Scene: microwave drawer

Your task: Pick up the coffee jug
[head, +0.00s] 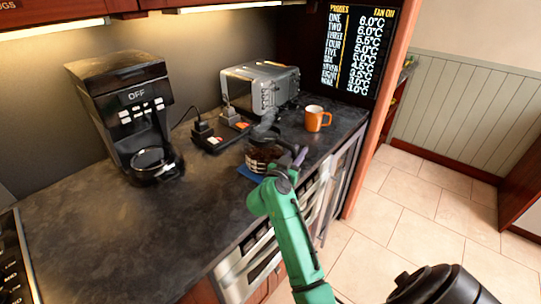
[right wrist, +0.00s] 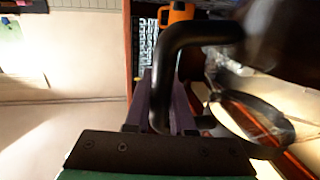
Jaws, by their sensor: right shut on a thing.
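The coffee jug (head: 263,155) is a glass pot with dark contents and a black top, upright at the blue mat (head: 248,174) on the dark counter. My right gripper (head: 291,163), with purple fingers on a green arm, is at the jug's near right side. In the right wrist view the jug's black handle (right wrist: 196,36) passes between the fingers (right wrist: 163,105), and the gripper is shut on it. The arm and gripper hide part of the jug and mat, so I cannot tell whether its base touches the mat. My left gripper is not in view.
A black coffee maker (head: 125,100) with its own pot stands at the left. A silver toaster (head: 262,86), a black socket block (head: 222,133) and an orange mug (head: 317,119) are behind the jug. The counter's front left is clear. Ovens are below the counter edge.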

